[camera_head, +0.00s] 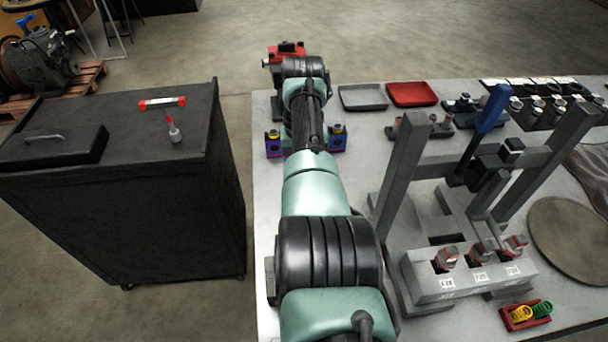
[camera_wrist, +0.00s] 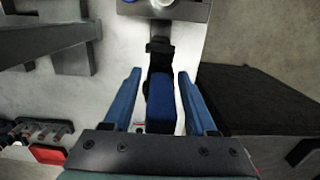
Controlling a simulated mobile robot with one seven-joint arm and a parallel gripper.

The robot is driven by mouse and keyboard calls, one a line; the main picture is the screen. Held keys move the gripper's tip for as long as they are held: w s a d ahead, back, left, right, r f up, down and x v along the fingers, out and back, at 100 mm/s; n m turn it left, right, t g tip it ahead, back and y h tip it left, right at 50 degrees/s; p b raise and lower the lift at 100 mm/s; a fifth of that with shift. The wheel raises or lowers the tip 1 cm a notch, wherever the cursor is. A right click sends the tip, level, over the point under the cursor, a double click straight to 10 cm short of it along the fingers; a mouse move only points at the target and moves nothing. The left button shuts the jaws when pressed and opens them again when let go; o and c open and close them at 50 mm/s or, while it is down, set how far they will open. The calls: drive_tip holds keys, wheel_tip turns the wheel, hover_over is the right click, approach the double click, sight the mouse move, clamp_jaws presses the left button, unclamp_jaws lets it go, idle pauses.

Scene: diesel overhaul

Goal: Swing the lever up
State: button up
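In the wrist view, a lever with a blue grip (camera_wrist: 165,105) and a dark stem stands between the two blue fingers of my gripper (camera_wrist: 160,73). The fingers are open, with a visible gap on each side of the grip. The stem leads towards a grey block (camera_wrist: 185,9) at the top of the view. In the head view, my arm hides this lever and my gripper. Another blue-handled lever (camera_head: 490,108) slants upward on the grey press frame (camera_head: 400,175), right of my arm.
The press and a grey block with labelled slots (camera_head: 470,278) fill the table's middle right. Grey and red trays (camera_head: 412,94) lie at the back. A black cabinet (camera_head: 120,200) stands left across a floor gap. Blue-purple blocks (camera_head: 273,144) sit close beside my arm.

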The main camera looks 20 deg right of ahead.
drive_tip(key=r+b, duration=0.1)
drive_tip(key=r, duration=0.3)
drive_tip(key=r+b, duration=0.1)
drive_tip(key=r, duration=0.3)
drive_tip(key=r+b, duration=0.1)
drive_tip(key=r, duration=0.4)
drive_tip(key=shift+w+d+b, duration=0.1)
drive_tip(key=shift+w+b, duration=0.2)
drive_tip(key=shift+w, duration=0.05)
